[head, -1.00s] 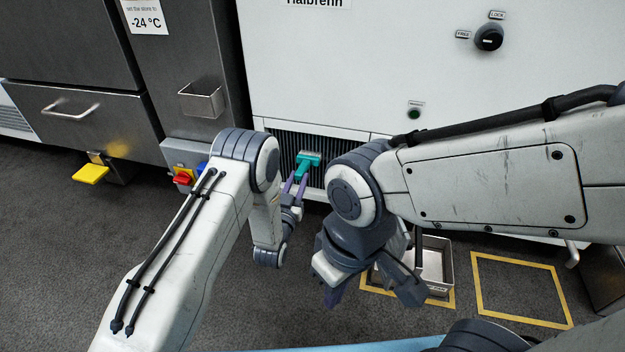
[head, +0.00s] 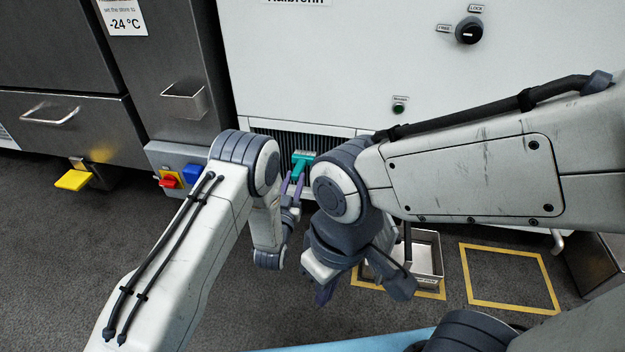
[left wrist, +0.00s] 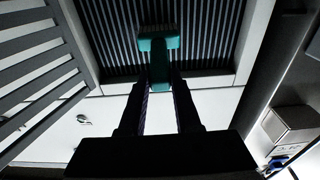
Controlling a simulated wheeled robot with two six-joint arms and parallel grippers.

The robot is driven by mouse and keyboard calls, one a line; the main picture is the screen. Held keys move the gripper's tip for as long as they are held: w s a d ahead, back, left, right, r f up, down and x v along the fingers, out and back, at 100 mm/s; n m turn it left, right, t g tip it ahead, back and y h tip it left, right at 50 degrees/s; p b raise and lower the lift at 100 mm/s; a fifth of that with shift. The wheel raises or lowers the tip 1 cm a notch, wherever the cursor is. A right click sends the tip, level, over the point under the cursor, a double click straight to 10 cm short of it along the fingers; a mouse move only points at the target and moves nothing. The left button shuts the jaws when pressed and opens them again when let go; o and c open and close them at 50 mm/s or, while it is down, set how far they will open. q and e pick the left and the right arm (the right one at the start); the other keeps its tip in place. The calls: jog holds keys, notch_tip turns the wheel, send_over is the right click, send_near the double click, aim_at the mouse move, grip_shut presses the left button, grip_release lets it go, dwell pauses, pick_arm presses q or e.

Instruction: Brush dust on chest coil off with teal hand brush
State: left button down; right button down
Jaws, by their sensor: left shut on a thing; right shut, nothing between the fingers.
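The teal hand brush (head: 301,159) is held between the purple fingers of my left gripper (head: 293,182), which is shut on its handle. I cannot tell whether the bristles touch the slats, and no dust is clearly visible. My right gripper (head: 325,292) is shut and empty, lower and to the right, above the floor.
A metal bin (head: 428,255) stands on a yellow-marked floor square, with an empty marked square (head: 510,278) to its right. A wall box with a red switch (head: 170,180) and a yellow pedal (head: 73,180) are at left. A light-blue edge (head: 345,340) shows at the bottom.

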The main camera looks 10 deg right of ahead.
pick_arm(q)
jog(key=shift+a, duration=0.1)
dwell(0.3)
jog(key=shift+s+d, duration=0.1)
jog(key=shift+d, duration=0.55)
jog(key=shift+s+d, duration=0.2)
jog(key=shift+d, duration=0.6)
jog(key=shift+s+d+f+b, duration=0.15)
jog(key=shift+s+d, duration=0.1)
jog(key=shift+d, duration=0.25)
jog(key=shift+s+d+r+b, duration=0.1)
jog(key=shift+s+d+b, duration=0.1)
jog(key=shift+d, duration=0.3)
jog(key=shift+a+f, duration=0.1)
